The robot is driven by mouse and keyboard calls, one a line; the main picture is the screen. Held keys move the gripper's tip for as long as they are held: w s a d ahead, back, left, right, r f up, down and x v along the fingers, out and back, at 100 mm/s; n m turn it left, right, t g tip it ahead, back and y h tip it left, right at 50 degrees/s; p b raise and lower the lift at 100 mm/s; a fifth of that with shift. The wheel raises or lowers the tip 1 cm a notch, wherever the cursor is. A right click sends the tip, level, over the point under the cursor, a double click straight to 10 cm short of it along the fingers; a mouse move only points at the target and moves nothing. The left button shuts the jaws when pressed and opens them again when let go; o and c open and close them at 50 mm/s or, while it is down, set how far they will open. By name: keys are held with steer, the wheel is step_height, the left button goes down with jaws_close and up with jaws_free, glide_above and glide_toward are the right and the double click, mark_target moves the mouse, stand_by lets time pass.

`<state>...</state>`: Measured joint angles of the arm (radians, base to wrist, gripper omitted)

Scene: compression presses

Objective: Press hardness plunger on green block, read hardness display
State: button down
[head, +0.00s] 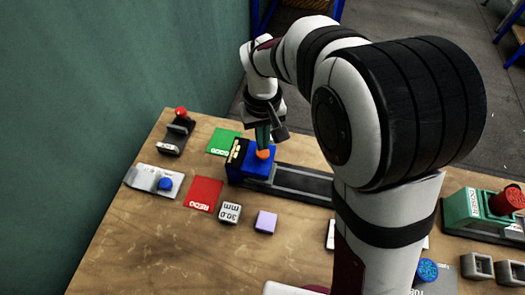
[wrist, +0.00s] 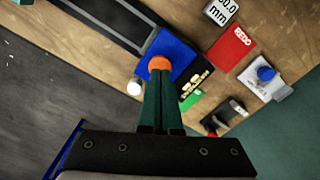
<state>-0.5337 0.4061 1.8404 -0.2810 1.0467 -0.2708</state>
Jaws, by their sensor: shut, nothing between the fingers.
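My gripper (head: 263,142) is shut and empty, pointing down at an orange knob (head: 264,154) on a blue device (head: 258,165). In the wrist view its dark green fingers (wrist: 168,78) end at the orange knob (wrist: 159,63); I cannot tell whether they touch or press it. The blue device has a black panel (wrist: 192,81) with small yellow marks, too small to read. A green press-like device (head: 466,208) with a red knob (head: 507,200) stands at the right. I cannot make out a separate green block, and cannot tell which device is the hardness tester.
A black rail (head: 290,180) runs right from the blue device. Around it lie a green mat (head: 222,142), red REDO mat (head: 203,194), 30.0 mm block (head: 231,212), lilac block (head: 266,222), blue-knobbed plate (head: 147,177) and red-knobbed stand (head: 175,137). The front-left table is clear.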

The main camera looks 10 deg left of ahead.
mark_target(264, 153)
steer(key=shift+f, duration=1.25)
stand_by(1.4)
steer(key=shift+r, duration=3.55)
steer(key=shift+s+d+r, duration=0.1)
steer(key=shift+d, duration=0.15)
steer(key=s+d+r+m+y, duration=0.1)
steer(key=s+d+r+m, duration=0.3)
steer(key=s+d+m, duration=0.55)
steer(key=s+d+f+m, duration=0.1)
steer(key=s+d+m, duration=0.1)
steer(key=s+d, duration=0.4)
steer(key=s, duration=0.4)
steer(key=shift+s+f+y, duration=0.25)
steer(key=shift+f+y, duration=0.1)
steer(key=shift+y, duration=0.05)
